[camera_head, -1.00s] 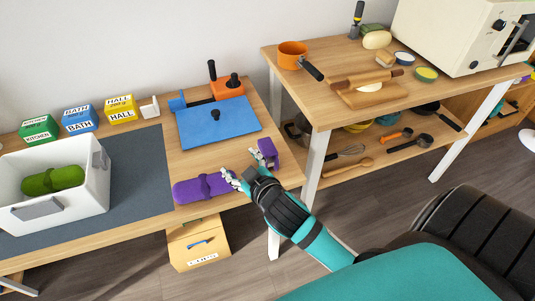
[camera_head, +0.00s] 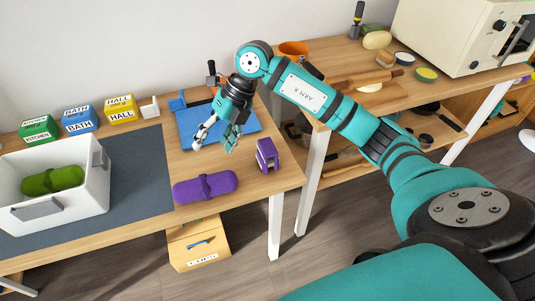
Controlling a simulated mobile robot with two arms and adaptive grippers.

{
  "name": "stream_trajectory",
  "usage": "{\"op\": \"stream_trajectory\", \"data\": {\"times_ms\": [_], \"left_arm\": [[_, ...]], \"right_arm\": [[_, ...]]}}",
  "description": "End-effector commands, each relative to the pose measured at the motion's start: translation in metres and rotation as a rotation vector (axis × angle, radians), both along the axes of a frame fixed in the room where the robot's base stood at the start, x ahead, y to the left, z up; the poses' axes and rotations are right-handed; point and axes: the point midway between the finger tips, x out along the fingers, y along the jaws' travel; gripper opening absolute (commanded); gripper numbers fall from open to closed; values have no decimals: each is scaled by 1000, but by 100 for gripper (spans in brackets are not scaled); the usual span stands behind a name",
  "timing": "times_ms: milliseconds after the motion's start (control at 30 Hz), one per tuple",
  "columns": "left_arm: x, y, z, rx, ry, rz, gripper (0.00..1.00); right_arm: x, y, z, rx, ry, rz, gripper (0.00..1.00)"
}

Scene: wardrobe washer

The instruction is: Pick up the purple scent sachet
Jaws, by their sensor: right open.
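The small upright purple item (camera_head: 267,155), which looks like the scent sachet, stands near the right edge of the left table (camera_head: 270,188). A larger purple roll with a band around it (camera_head: 205,187) lies to its left, near the front edge. My right gripper (camera_head: 214,146) is open and empty, pointing down above the table, in front of the blue board. It is left of the small purple item and behind the roll, apart from both. My left gripper is not in view.
A blue board (camera_head: 245,120) lies behind, partly covered by my right gripper. A white bin (camera_head: 95,190) holding a green roll (camera_head: 52,180) stands on a grey mat (camera_head: 145,165). Labelled boxes (camera_head: 121,109) line the back. A second table with kitchenware stands right, across a gap.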

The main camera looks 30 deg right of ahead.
Motion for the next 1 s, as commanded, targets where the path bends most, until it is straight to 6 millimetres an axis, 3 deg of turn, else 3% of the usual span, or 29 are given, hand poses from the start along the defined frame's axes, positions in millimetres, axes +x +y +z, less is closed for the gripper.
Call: {"op": "stream_trajectory", "data": {"times_ms": [33,100,200,300,467,800,1000], "left_arm": [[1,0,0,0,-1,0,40],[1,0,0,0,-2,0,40],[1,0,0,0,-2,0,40],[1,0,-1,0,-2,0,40],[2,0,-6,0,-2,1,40],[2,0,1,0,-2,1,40],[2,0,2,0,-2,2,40]], "right_arm": [[5,-35,4,-129,25,-41,65],[5,-75,9,-276,68,-98,65],[2,-115,20,-416,116,-167,65],[-1,-135,24,-489,146,-208,65],[-4,-140,3,-511,161,-218,65],[-4,-140,-67,-509,161,-216,65],[-3,-140,-91,-508,157,-216,65]]}}
